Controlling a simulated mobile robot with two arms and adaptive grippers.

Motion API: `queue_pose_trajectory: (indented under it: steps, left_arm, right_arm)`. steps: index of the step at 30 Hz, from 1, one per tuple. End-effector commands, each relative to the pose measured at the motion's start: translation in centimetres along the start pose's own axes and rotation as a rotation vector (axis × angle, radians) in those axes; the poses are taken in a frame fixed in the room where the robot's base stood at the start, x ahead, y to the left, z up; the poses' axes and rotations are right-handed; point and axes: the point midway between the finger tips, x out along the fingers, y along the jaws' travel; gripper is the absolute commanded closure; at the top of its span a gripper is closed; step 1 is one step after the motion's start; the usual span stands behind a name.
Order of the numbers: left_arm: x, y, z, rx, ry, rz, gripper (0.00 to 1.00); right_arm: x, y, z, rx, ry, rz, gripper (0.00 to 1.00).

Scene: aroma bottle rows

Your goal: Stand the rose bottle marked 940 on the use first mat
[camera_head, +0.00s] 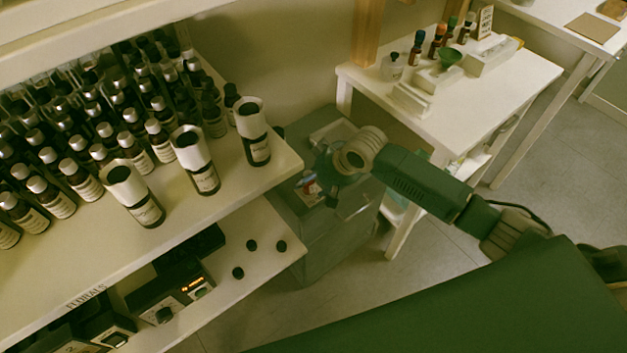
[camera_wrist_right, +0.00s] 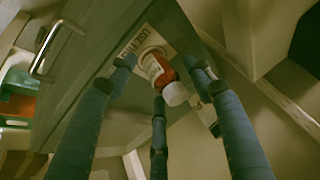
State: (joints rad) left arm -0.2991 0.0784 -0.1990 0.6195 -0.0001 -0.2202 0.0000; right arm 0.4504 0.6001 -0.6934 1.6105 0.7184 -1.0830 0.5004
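My right gripper (camera_head: 328,180) is over the grey-green cabinet beside the shelf; its fingers are spread in the right wrist view (camera_wrist_right: 160,85). A bottle with a red body, white label and white cap (camera_wrist_right: 176,94) shows between the fingers, with gaps on both sides. It also shows as a small red spot (camera_head: 309,187) in the head view, partly hidden by the gripper. Its number cannot be read. The pale use first mat (camera_wrist_right: 140,38) lies on the cabinet top, at the bottle's base end. I cannot tell whether the base rests fully on it. My left gripper is out of view.
Several dark bottles (camera_head: 75,172) stand in rows on the florals shelf (camera_head: 200,225), some with large white collars. Loose black caps (camera_head: 252,245) lie on the lower shelf. A white table (camera_head: 500,90) with small bottles and a green funnel (camera_head: 450,57) stands behind the arm.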

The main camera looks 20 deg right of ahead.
Motion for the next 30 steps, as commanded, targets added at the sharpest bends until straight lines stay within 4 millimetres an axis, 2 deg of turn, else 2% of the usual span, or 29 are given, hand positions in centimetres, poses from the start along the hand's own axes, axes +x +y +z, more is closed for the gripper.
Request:
queue_pose_trajectory:
  steps: [5,8,21,25,30]
  left_arm:
    - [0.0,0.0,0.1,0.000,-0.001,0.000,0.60]
    - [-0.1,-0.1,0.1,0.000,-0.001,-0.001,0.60]
    - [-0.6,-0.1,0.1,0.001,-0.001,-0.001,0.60]
    - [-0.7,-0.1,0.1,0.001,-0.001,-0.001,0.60]
    - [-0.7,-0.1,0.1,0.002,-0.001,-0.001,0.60]
  right_arm:
    - [-0.2,-0.1,-0.1,-0.001,0.001,0.000,0.48]
    - [-1.2,0.0,-0.2,0.000,0.001,0.000,0.48]
    - [-10.0,-0.1,-0.2,-0.002,0.001,0.000,0.48]
    - [-11.5,0.0,-0.2,0.001,0.001,0.000,0.48]
    - [-12.2,-0.1,-0.1,0.000,-0.001,0.000,0.48]
